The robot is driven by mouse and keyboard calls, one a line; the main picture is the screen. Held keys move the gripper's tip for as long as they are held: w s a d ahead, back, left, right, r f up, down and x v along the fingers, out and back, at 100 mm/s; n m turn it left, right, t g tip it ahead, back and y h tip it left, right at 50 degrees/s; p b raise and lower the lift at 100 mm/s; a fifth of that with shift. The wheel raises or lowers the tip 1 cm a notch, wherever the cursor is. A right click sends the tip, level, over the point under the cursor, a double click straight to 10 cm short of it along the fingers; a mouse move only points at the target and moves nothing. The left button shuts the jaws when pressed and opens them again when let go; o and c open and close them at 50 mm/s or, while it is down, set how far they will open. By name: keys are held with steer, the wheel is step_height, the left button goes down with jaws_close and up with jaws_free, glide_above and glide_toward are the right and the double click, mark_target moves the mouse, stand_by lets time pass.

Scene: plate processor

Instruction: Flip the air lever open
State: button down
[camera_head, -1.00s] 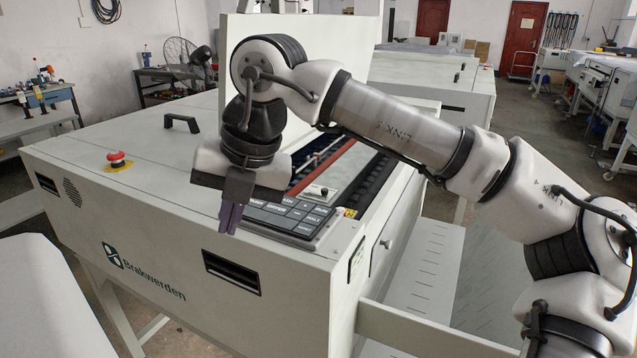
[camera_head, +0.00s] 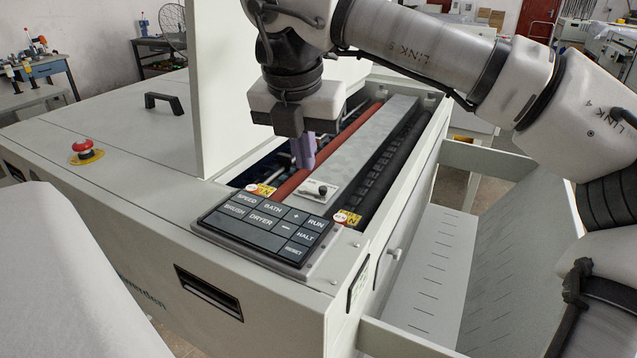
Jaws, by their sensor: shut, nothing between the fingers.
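A small black lever (camera_head: 318,188) sits on a pale square plate at the near end of the metal bar between the rollers. It looks like the air lever, though no label is readable and its exact position is too small to tell. My gripper (camera_head: 306,168) points down over the open roller bay, its purple fingers closed together and empty. In the picture the fingertips are just above and left of the lever, apparently apart from it; the height gap is hard to judge.
A black keypad (camera_head: 265,226) with RUN and HALT keys lies in front of the bay. A raised white lid (camera_head: 235,90) stands close left of my gripper. A red roller (camera_head: 337,142) and a dark roller (camera_head: 395,160) flank the bar. A red stop button (camera_head: 83,147) is left.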

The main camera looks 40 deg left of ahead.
steer(key=shift+f, duration=0.1)
steer(key=p+x, duration=0.2)
steer(key=x, duration=0.6)
steer(key=shift+f, duration=0.3)
steer(key=w+p, duration=0.1)
steer(key=w+a+f, duration=0.1)
steer(key=w, duration=0.1)
steer(key=shift+a+p, duration=0.2)
steer(key=shift+p, duration=0.15)
steer(key=shift+w+a+f, duration=0.2)
steer(key=shift+w+f, duration=0.05)
steer(key=shift+w, duration=0.3)
steer(key=shift+w, duration=0.2)
steer(key=shift+n, duration=0.3)
